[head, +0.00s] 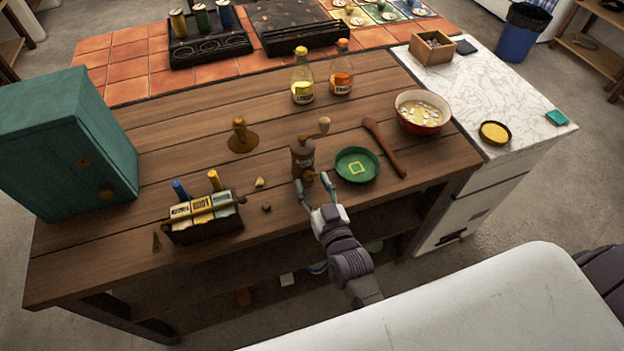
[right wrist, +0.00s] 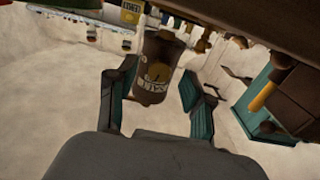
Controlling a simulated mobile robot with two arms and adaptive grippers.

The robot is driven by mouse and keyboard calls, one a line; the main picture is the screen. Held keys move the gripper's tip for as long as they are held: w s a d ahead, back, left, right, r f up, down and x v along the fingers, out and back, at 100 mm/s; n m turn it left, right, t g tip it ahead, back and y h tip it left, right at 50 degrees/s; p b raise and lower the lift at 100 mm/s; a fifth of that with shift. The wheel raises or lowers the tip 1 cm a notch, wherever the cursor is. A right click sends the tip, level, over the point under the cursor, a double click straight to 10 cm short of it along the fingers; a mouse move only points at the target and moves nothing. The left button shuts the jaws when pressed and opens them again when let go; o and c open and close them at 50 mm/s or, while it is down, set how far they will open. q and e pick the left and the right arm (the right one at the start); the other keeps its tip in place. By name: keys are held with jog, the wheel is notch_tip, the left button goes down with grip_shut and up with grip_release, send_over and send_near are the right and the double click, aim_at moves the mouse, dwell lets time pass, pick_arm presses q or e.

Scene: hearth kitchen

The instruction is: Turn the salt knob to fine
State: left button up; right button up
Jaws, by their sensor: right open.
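A dark brown salt mill (head: 303,157) with a side crank and round wooden handle stands upright on the wooden table. It also shows in the right wrist view, as a brown cylinder (right wrist: 160,55) with a white word and a yellowish mark. I cannot clearly pick out the salt knob; a small brown part shows low on the mill in the head view. My right gripper (head: 313,184) is open at the mill's near lower side, one finger to each side. In the wrist view the fingers (right wrist: 159,82) flank the mill with gaps. My left gripper is not in view.
A green dish (head: 357,164) and a wooden spoon (head: 384,146) lie right of the mill. A wooden stamp-like piece (head: 241,136) and a packet rack (head: 205,220) are left. Two bottles (head: 302,77) (head: 341,70) stand behind; a bowl (head: 421,112) stands farther right.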

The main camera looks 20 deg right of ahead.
jog(key=shift+w, duration=0.55)
grip_shut()
